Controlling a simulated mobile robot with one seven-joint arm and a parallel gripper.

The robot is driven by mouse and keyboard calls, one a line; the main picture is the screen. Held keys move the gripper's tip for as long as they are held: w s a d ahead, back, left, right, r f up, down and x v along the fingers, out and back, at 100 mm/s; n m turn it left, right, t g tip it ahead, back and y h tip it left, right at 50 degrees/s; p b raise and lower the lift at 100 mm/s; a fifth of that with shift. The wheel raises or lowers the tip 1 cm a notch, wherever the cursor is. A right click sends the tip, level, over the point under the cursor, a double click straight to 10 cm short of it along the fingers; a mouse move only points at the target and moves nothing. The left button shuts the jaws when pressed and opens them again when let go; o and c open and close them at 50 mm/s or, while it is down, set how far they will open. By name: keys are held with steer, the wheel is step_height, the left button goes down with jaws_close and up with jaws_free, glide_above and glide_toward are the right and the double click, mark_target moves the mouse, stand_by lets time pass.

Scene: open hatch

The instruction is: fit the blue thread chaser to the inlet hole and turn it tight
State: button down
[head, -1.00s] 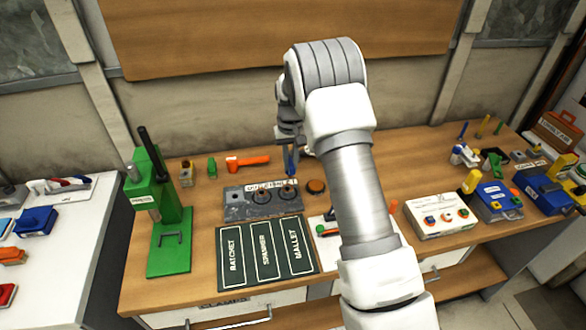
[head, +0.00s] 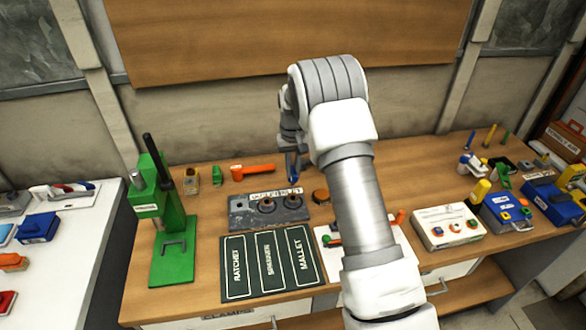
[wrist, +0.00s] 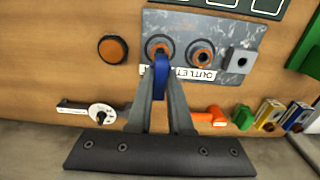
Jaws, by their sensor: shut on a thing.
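The blue thread chaser (wrist: 161,77) is held between the fingertips of my gripper (wrist: 163,92), which is shut on it. In the wrist view its far end overlaps the edge of the left hole (wrist: 158,46) in the grey plate (wrist: 228,32); I cannot tell whether it touches. The right hole (wrist: 201,53) is clear, with an OUTLET label below it. The label at the left hole is mostly hidden behind the chaser. In the head view, the chaser (head: 291,168) is upright above the plate's right hole (head: 293,201), and my gripper (head: 291,148) is partly hidden by my arm.
A round orange-topped button (head: 320,196) stands close to the plate's right. A green press (head: 165,215) is at the left and an orange-handled tool (head: 252,169) lies behind the plate. A dark labelled mat (head: 270,262) lies in front.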

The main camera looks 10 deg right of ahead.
mark_target(293, 184)
steer(key=shift+f+b, duration=1.25)
steer(key=shift+f, duration=0.95)
steer(key=shift+f+b, duration=1.45)
steer(key=shift+f, duration=0.15)
steer(key=c, duration=0.8)
jaws_free()
steer(key=shift+o, duration=0.2)
step_height(293, 184, up, 17)
steer(key=shift+f, duration=0.1)
steer(key=shift+r, duration=0.3)
